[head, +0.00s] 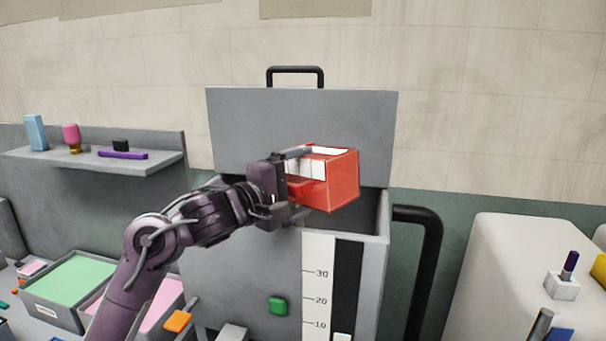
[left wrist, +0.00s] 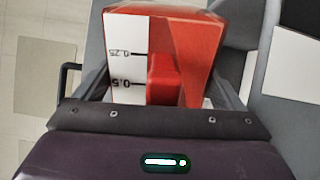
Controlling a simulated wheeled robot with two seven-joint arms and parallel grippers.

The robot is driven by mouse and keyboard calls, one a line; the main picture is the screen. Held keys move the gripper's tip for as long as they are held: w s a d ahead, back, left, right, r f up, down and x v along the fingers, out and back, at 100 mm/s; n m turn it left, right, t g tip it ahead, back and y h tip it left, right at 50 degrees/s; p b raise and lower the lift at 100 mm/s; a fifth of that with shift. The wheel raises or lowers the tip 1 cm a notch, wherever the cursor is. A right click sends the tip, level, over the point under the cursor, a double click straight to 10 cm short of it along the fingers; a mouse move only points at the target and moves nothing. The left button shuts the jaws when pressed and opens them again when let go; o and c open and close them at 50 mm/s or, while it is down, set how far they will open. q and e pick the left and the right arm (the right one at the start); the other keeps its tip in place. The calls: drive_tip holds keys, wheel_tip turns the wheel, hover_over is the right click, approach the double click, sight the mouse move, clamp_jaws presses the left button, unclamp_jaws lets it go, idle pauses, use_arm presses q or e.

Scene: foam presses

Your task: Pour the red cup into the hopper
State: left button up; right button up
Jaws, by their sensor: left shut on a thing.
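The red cup (head: 341,182) is a boxy red container with a white scale strip on its side. My left gripper (head: 300,184) is shut on it and holds it above the open top of the grey hopper (head: 260,270). The cup looks roughly level, perhaps slightly tilted. In the left wrist view the red cup (left wrist: 200,40) fills the space between the fingers, with its marks upside down. The cup's contents are hidden. The hopper's lid (head: 300,120) stands up behind the cup. My right gripper is not in view.
The hopper's front has a scale (head: 318,290) and a green button (head: 278,306). A black pipe handle (head: 430,260) is at its right. A shelf (head: 165,165) with small items is on the left, above a green-filled tray (head: 45,311). A white rounded block (head: 500,270) stands at right.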

use_arm(q)
drive_tip(key=shift+w+a+r+n+p, duration=0.1)
drive_tip(key=shift+r+n+p, duration=0.2)
drive_tip(key=shift+n+p, duration=0.15)
drive_tip(key=shift+w+a+r+n, duration=0.1)
drive_tip(key=shift+w+a+n, duration=0.05)
drive_tip(key=shift+n, duration=0.2)
drive_tip(key=shift+w+a+r+n, duration=0.35)
drive_tip(key=shift+w+n, duration=0.1)
drive_tip(key=shift+n, duration=0.55)
